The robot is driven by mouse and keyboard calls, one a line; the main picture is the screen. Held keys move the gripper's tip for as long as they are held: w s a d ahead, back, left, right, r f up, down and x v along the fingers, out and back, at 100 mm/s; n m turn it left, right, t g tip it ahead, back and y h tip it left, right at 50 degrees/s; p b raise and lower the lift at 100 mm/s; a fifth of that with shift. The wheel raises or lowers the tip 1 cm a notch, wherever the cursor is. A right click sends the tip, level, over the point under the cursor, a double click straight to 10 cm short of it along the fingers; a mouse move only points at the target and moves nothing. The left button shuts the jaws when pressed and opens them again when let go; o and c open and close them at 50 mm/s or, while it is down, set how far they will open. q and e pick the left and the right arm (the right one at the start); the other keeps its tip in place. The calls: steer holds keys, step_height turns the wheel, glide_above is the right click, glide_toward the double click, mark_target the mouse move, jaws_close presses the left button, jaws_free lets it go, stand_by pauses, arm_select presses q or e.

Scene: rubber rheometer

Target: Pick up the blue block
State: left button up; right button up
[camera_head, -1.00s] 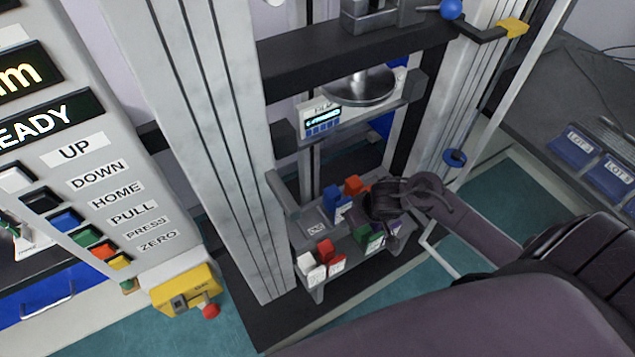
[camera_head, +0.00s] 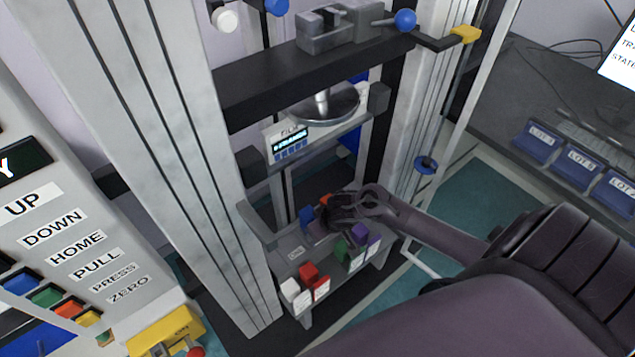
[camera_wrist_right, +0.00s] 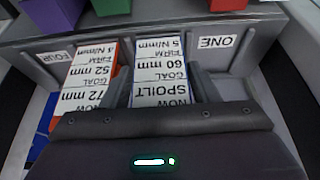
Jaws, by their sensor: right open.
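The blue block (camera_head: 307,216) stands on the grey rack in the head view, partly hidden by my right gripper (camera_head: 338,216). In the right wrist view it appears as the blue-edged block (camera_wrist_right: 160,97) with an upside-down white label reading SPOILT. The open fingers of my right gripper (camera_wrist_right: 163,75) lie on either side of it; contact cannot be made out. An orange block (camera_wrist_right: 82,90) stands just left of the fingers there. It shows behind the gripper in the head view (camera_head: 325,200). My left gripper is out of view.
A round metal plate (camera_head: 325,104) hangs above. Machine columns (camera_head: 205,150) flank the rack. Blue bins (camera_head: 577,166) stand far right.

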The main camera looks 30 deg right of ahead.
steer(key=c, duration=0.7)
